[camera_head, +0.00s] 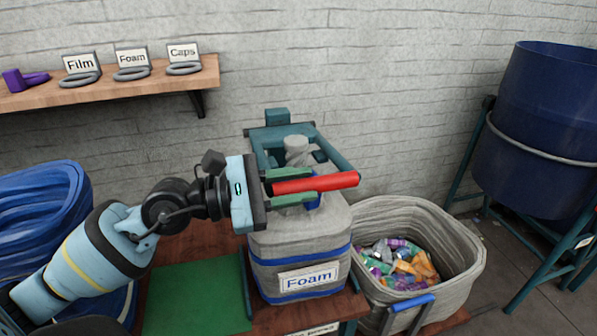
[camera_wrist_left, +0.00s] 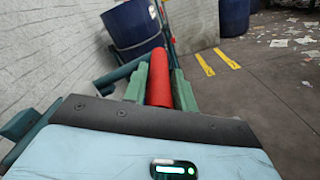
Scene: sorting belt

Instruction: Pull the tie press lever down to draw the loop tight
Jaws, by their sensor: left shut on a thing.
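The tie press lever has a red grip (camera_head: 330,183) and a teal frame (camera_head: 333,154) above the foam sack. My left gripper (camera_head: 290,187) is shut on the red grip near its left end. The left wrist view shows the red grip (camera_wrist_left: 159,82) between the green fingers. The grip lies nearly level and sticks out to the right of the fingers. The grey sack (camera_head: 300,240), with blue bands and a "Foam" label, stands upright under the press. Its gathered neck (camera_head: 296,152) rises behind the lever. A blue bit, perhaps the loop, shows below the grip; its tightness cannot be told. My right gripper is not in view.
A grey bin (camera_head: 465,262) of colourful scraps stands right of the sack. A green mat (camera_head: 195,300) lies on the table at left. A shelf (camera_head: 120,88) holds labelled rings on the wall. A large blue drum (camera_head: 545,125) stands at right.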

